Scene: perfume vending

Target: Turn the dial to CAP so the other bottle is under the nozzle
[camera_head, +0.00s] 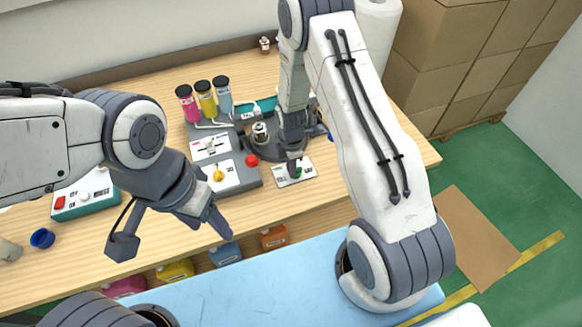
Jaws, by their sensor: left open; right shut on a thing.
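A white dial plate (306,172) lies at the front right of the grey dispensing machine. My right gripper (295,166) reaches down onto this plate and is shut on the dial, which it mostly hides; a bit of green shows at its tips. The lettering is too small to read. A small clear bottle (260,132) with a pale top stands upright on the dark round turntable (272,153). My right arm covers the turntable's right part, so the nozzle and the other bottle cannot be made out. My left gripper (213,222) is open and empty in front of the table.
Pink, yellow and blue-grey cylinders (206,98) stand behind the machine. A red ball (252,160) and a yellow knob (218,174) sit on its front. A teal control box (85,195) and a blue cap (42,238) are at left.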

